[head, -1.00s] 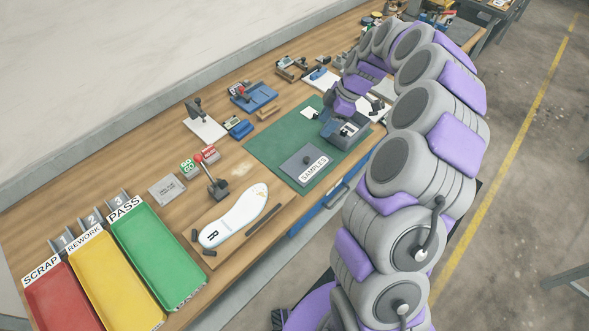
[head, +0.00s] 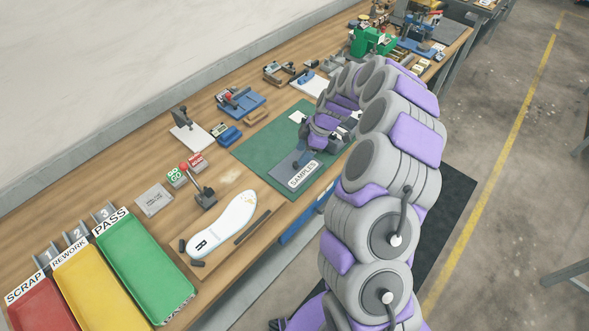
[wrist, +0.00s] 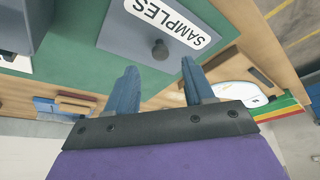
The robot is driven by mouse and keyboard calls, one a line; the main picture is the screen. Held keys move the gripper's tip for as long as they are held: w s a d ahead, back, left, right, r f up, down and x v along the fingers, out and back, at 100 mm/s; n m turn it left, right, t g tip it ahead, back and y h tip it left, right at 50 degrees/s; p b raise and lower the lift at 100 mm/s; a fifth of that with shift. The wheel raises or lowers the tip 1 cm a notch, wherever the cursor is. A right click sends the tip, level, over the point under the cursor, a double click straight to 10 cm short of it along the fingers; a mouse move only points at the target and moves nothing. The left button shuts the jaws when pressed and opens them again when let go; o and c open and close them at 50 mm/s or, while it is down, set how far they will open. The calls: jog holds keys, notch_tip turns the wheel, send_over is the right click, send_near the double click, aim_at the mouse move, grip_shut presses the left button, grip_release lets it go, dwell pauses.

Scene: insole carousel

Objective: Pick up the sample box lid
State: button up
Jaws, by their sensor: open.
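The sample box lid (head: 288,167) is a flat grey plate with a white "SAMPLES" label, lying on the green mat (head: 262,150). In the wrist view the lid (wrist: 125,38) shows upside down at the top, with a dark round knob (wrist: 160,48) beside the label. My gripper (wrist: 160,64) is open and empty. Its two blue fingers point toward the knob, one on each side of it in the picture, with a gap to it.
A grey box (wrist: 24,24) stands beside the lid in the wrist view; my arm mostly hides it in the head view. A white insole (head: 222,224) lies to the lid's left. Green (head: 140,262), yellow and red trays are at lower left.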

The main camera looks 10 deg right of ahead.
aim_at(294, 163)
jog(key=shift+d+f+b, duration=0.25)
jog(key=shift+f+b, duration=0.1)
jog(key=shift+f, duration=0.75)
jog(key=a+f, duration=0.2)
jog(key=shift+w+a+f, duration=0.1)
jog(key=shift+a+f, duration=0.15)
jog(key=shift+a, duration=0.1)
jog(key=shift+a+r, duration=0.1)
jog(key=shift+a, duration=0.3)
jog(key=shift+d, duration=1.05)
jog(key=c, duration=0.6)
jog(key=shift+c, duration=0.8)
jog(key=shift+a, duration=0.15)
jog(key=shift+c, duration=0.6)
jog(key=shift+a, duration=0.65)
grip_shut()
